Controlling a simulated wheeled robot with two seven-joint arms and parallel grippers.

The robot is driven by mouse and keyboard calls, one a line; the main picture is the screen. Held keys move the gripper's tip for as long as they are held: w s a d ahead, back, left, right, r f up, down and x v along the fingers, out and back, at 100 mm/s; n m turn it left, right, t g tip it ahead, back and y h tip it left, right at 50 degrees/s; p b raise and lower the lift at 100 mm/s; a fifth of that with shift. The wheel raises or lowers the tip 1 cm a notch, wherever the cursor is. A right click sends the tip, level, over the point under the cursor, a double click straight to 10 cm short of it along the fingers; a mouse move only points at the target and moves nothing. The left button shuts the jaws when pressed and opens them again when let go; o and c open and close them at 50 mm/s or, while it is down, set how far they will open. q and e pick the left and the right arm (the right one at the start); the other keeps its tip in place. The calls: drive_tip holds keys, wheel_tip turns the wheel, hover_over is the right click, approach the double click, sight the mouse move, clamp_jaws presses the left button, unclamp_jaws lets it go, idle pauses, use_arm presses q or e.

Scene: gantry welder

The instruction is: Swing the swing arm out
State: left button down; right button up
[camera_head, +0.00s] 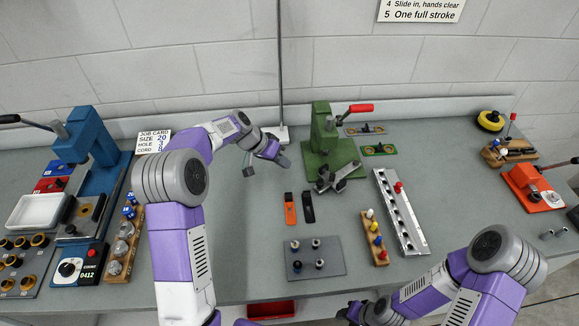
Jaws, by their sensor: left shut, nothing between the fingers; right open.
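A green press (321,132) with a red handle (360,108) stands at the back of the bench, right of centre. A grey metal arm-like piece (345,174), likely the swing arm, sits low at its front and reaches toward the right; its pivot is too small to make out. My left gripper (282,158) is shut and empty, left of the green press and apart from it. My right gripper (350,312) is open at the bottom edge, near the bench front, far from the press and partly cut off by the frame.
Orange and black tools (290,209) lie in front of the press. A grey plate with pegs (328,270), a block with coloured knobs (375,238) and a metal rail (400,215) stand nearer. A blue press (92,140) is at left. A thin pole (280,70) rises behind my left gripper.

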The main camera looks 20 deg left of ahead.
use_arm(q)
drive_tip(key=x, duration=0.7)
drive_tip(key=shift+d+f+b, duration=0.2)
drive_tip(key=shift+f+b, duration=0.1)
drive_tip(key=shift+b, duration=0.05)
drive_tip(key=shift+s+d, duration=0.1)
drive_tip(key=shift+d, duration=0.9)
drive_tip(key=shift+s+d, duration=0.15)
drive_tip(key=shift+d, duration=0.9)
use_arm(e)
drive_tip(key=shift+f, duration=0.45)
use_arm(q)
drive_tip(key=shift+d, duration=0.1)
